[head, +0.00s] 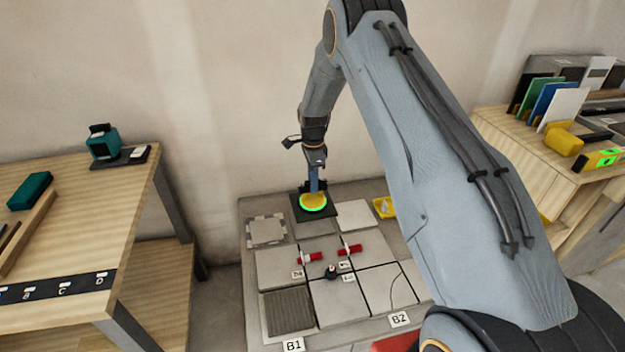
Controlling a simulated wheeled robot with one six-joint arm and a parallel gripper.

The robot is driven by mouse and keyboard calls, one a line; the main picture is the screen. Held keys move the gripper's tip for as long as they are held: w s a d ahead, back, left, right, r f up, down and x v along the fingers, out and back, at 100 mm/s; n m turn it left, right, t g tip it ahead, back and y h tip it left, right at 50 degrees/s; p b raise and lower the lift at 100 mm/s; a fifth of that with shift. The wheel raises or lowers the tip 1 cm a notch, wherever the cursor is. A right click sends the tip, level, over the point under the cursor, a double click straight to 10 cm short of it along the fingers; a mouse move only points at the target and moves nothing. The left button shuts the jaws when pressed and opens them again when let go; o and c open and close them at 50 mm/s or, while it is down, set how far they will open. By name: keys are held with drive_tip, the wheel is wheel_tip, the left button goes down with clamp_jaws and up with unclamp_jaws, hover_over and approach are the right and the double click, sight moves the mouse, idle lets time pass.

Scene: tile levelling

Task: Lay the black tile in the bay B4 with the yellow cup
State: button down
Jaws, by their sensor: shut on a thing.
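My gripper (314,187) is shut on the yellow cup (314,199), which has a bright green ring at its lower rim. The cup is upright over the black tile (298,212), at the far middle of the tile bed (245,215). The cup appears to touch the tile. I cannot tell whether the tile is raised or rests on the bed. A darker grey patch (314,229) shows just in front of it. A small label (297,274) on the bed may read B4, but it is too small to be sure.
Light grey tiles (280,265) surround the spot, with two red clips (310,258) (350,249) and a small black knob (331,271) standing among them. A yellow tray (385,207) lies at the right. Wooden benches stand left (120,195) and right (500,130).

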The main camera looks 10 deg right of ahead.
drive_tip(key=s+p, duration=2.3)
drive_tip(key=s, duration=3.5)
idle(3.0)
